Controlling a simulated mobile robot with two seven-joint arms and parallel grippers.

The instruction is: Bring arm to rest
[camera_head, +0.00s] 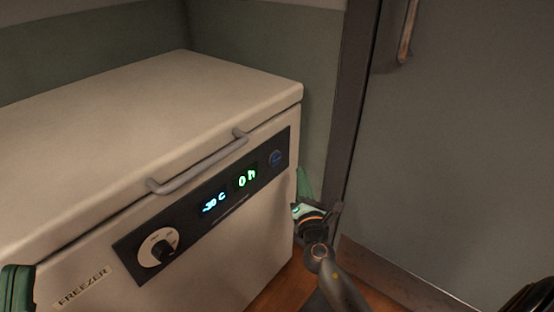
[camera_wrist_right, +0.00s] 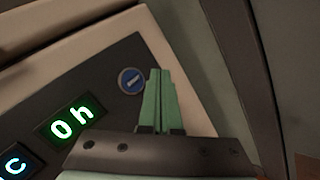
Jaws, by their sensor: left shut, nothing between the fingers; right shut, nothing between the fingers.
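My right gripper (camera_head: 304,188) is beside the right front edge of the white chest freezer (camera_head: 190,85). In the right wrist view its green fingers (camera_wrist_right: 160,100) are together with nothing between them. They appear just right of the round blue button (camera_wrist_right: 131,81) on the freezer's dark panel; I cannot tell whether they touch the freezer. My left gripper (camera_head: 18,288) shows only as a green piece at the lower left edge, in front of the freezer; most of it and its arm are out of view. It is shut and empty.
The freezer lid is closed, with a grey bar handle (camera_head: 200,163) on its front. The panel has a knob (camera_head: 160,250) and lit displays reading -30 C and 0 h. A grey door (camera_head: 455,150) with a handle (camera_head: 408,32) stands right. Wooden floor (camera_head: 285,290) shows between.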

